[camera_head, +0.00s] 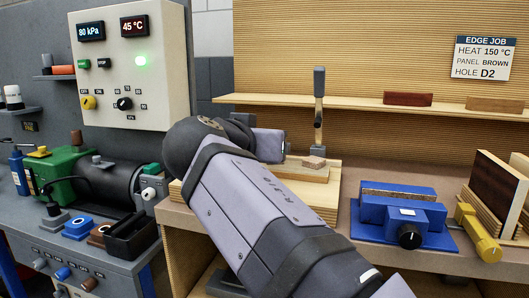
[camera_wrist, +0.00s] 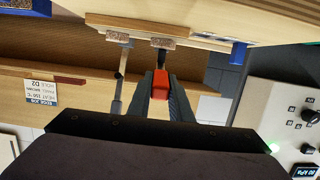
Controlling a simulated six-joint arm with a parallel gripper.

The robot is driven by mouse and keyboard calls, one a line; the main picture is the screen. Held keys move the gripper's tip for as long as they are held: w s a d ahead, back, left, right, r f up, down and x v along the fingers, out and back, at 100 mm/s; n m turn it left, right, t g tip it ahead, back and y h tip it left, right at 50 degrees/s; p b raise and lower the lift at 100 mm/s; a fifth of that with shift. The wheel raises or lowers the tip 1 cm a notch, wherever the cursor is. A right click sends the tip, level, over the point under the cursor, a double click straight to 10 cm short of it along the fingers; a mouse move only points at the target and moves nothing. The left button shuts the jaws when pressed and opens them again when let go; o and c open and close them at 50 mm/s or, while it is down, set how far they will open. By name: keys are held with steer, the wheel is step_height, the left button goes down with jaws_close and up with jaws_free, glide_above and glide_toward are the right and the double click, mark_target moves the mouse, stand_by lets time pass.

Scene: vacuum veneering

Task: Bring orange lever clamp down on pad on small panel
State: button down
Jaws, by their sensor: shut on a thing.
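In the wrist view, which is upside down, my gripper (camera_wrist: 160,98) is shut on the orange lever (camera_wrist: 160,85) of the clamp. The lever stands between the two dark fingers; its exact angle is hard to tell. A small brown pad (camera_wrist: 163,42) lies on the pale panel (camera_wrist: 200,38), apart from the fingers in the picture. A second pad (camera_wrist: 118,36) lies beside it, in line with a grey clamp (camera_wrist: 119,90). In the head view the panel (camera_head: 290,173), one pad (camera_head: 313,162) and the grey clamp (camera_head: 318,110) show; my arm hides the orange lever and my fingers.
A blue fixture (camera_head: 405,215) with a black knob stands right of the panel. A yellow tool (camera_head: 477,232) and a brown board (camera_head: 494,185) are at the far right. A shelf (camera_head: 360,103) runs behind. A control box (camera_head: 130,65) stands at the left, above a green-and-black pump (camera_head: 105,180).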

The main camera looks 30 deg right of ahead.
stand_by(0.4)
steer(key=c, duration=1.6)
jaws_free()
steer(key=shift+f, duration=0.1)
steer(key=shift+a, duration=0.1)
steer(key=shift+b+v, duration=1.35)
steer(key=shift+v, duration=1.5)
steer(key=shift+s+a, duration=0.55)
steer(key=shift+s, duration=0.1)
